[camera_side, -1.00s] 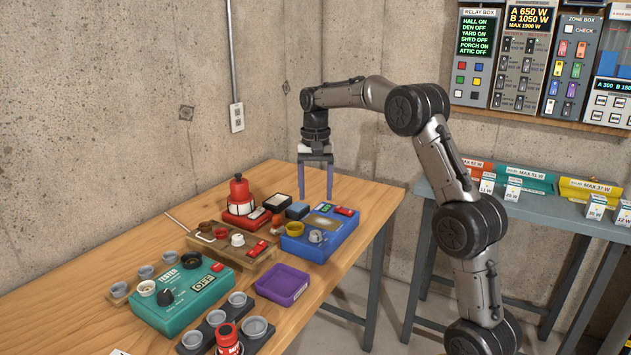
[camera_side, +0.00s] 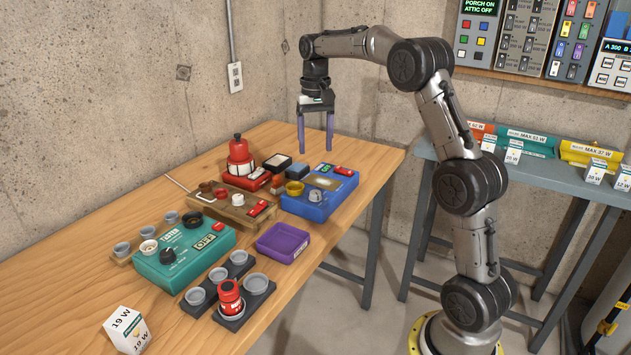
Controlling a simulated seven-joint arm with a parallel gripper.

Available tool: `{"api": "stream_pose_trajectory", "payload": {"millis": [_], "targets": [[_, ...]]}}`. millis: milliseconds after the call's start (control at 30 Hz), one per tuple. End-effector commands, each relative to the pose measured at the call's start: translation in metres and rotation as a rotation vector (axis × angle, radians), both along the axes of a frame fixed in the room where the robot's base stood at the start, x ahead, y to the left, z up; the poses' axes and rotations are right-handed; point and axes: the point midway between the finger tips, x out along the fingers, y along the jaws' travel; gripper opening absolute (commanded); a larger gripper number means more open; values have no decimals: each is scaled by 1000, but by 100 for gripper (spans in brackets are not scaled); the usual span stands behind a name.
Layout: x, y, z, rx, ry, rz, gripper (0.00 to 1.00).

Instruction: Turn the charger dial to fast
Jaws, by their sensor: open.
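A blue box (camera_side: 306,206) near the right edge of the wooden table looks like the charger, though its label is too small to read. It has a grey dial (camera_side: 316,195) on its front part, a small green display, a red switch, a tan panel and a yellow round cup. I cannot read the dial's setting. My gripper (camera_side: 315,149) points down with its two purple fingers apart and empty. In the picture it is above and behind the blue box, touching nothing.
Close to the blue box are a red device (camera_side: 240,160), a wooden tray (camera_side: 237,214) and a purple tray (camera_side: 283,242). A teal tester (camera_side: 185,255), a dark cup holder (camera_side: 230,290) and a white box (camera_side: 127,330) stand nearer. The left of the wooden table is bare.

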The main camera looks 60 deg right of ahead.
Motion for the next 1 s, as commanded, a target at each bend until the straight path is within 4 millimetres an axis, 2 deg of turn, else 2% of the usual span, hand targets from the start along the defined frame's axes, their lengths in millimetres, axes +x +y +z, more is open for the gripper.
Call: {"api": "stream_pose_trajectory", "payload": {"millis": [167, 600, 800, 1000], "targets": [[-1, 1, -26, 2, 5, -2, 69], [-1, 1, -108, 2, 3, -4, 69], [0, 0, -128, 1, 1, -4, 69], [0, 0, -133, 0, 0, -4, 69]]}}
